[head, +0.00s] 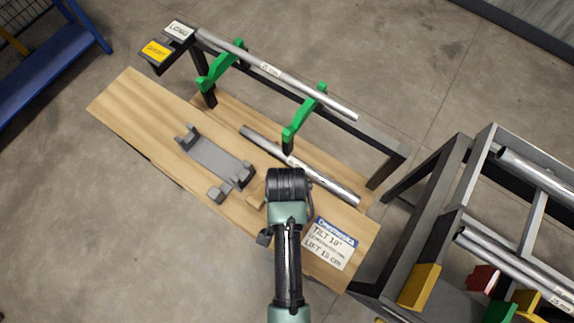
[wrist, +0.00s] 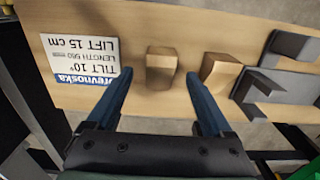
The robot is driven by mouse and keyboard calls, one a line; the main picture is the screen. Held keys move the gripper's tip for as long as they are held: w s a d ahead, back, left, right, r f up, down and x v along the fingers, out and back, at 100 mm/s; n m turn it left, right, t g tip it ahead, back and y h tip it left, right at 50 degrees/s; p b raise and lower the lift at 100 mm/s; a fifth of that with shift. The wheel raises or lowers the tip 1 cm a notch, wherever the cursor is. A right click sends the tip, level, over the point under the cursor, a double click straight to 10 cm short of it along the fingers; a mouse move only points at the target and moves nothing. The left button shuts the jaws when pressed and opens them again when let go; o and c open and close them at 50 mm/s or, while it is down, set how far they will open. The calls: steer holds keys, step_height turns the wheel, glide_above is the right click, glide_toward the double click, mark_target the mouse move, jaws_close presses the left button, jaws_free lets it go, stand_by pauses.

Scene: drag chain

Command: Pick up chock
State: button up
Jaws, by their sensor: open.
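Two small brown wooden blocks, which look like chocks, rest on the wooden board. In the wrist view one chock (wrist: 160,63) lies just beyond and between my fingertips, with a gap on either side. The second chock (wrist: 222,67), with a sloped or notched side, is just right of the right finger. My gripper (wrist: 160,82) is open and empty, its two blue fingers pointing toward the board. In the head view one wooden chock (head: 257,193) shows beside my arm; my arm hides the gripper's fingers and the other block.
A grey cradle (head: 216,163) lies on the board (head: 120,104), right of the chocks in the wrist view. A loose pipe (head: 322,180) and a printed label (head: 328,246) are also there. A dark frame with green supports (head: 306,108) stands behind; a metal rack (head: 433,190) stands right.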

steer(key=shift+w+f, duration=0.1)
steer(key=shift+f, duration=1.85)
steer(key=shift+c, duration=0.3)
jaws_close()
steer(key=shift+r, duration=0.15)
